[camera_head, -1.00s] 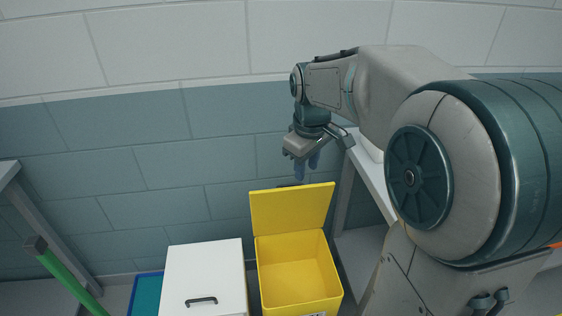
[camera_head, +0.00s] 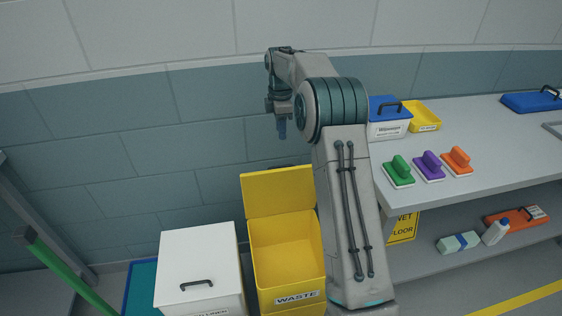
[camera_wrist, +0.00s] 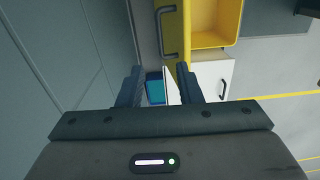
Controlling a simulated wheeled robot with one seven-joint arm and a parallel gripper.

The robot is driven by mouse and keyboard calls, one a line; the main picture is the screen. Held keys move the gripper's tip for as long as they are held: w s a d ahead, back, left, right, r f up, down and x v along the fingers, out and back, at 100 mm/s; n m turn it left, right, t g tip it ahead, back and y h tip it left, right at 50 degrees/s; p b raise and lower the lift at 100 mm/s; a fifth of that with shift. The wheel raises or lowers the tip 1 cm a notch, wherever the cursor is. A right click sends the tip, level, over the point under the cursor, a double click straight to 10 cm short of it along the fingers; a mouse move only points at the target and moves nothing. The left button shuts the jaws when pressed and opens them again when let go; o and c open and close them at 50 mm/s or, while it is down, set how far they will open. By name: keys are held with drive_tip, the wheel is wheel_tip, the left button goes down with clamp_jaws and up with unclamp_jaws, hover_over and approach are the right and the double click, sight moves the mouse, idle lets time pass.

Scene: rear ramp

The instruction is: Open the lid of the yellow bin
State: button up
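The yellow bin (camera_head: 290,247), marked WASTE, stands on the floor with its lid (camera_head: 278,192) open. The lid is raised at the back edge, near upright and leaning back toward the wall, and the empty-looking inside shows. In the wrist view the lid (camera_wrist: 187,28) is seen nearly edge-on, with its dark handle (camera_wrist: 166,32) on the wall side; the bin's inside (camera_wrist: 211,22) is at the top. My gripper (camera_head: 282,129) hangs above the lid, fingers down and apart from it. In the wrist view my gripper (camera_wrist: 160,82) has its fingers spread with nothing between them.
A white lidded bin (camera_head: 198,262) stands left of the yellow one, with a blue bin (camera_head: 141,288) beyond. A table (camera_head: 460,185) at right holds several brushes and a blue-lidded box (camera_head: 388,120). A green pole (camera_head: 68,272) leans at left.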

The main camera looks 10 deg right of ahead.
wheel_tip(320, 180, down, 14)
drive_tip(key=shift+s+r, duration=0.15)
drive_tip(key=shift+r, duration=0.05)
idle(0.4)
clamp_jaws()
drive_tip(key=shift+s, duration=0.1)
